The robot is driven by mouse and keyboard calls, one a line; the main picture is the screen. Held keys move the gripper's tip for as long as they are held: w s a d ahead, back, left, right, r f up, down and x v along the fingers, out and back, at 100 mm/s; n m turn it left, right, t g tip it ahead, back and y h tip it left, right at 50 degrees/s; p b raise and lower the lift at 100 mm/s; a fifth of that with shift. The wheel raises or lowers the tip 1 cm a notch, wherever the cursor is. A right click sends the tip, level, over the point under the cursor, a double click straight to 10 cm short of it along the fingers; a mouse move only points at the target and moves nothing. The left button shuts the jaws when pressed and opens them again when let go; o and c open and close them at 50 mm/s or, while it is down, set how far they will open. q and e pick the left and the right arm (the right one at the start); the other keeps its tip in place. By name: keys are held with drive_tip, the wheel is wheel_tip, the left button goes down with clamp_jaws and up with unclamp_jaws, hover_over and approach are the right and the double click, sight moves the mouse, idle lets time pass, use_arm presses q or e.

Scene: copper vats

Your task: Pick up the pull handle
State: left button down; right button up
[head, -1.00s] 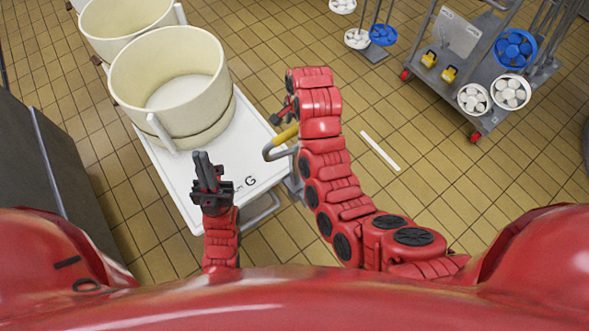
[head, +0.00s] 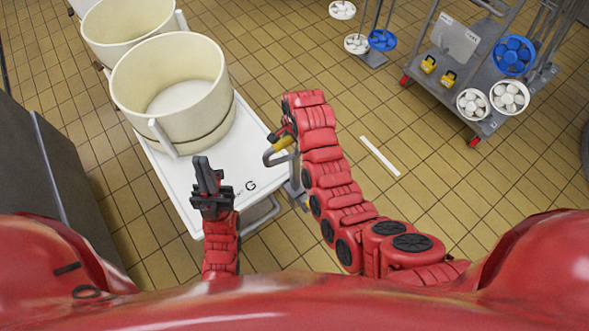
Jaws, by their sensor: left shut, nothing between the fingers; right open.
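The pull handle (head: 282,146) is a yellow grip on a bent grey tube at the right side of the white cart (head: 222,192). My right gripper (head: 276,134) is at the upper side of the yellow grip, very close to it. Its dark fingers are small and partly hidden by my red wrist; it is open, and contact with the grip cannot be told. My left gripper (head: 206,172) is shut and empty, its dark fingers together above the front part of the cart, left of the letter G and well away from the handle.
A large cream vat (head: 168,85) stands on the cart, with another vat (head: 125,25) behind it. A grey trolley (head: 457,45) with blue and white round parts stands at upper right. A white strip (head: 380,156) lies on the tiled floor, otherwise clear there.

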drive_tip(key=shift+f+b, duration=0.25)
drive_tip(key=shift+b, duration=0.1)
idle(0.4)
clamp_jaws()
idle(1.3)
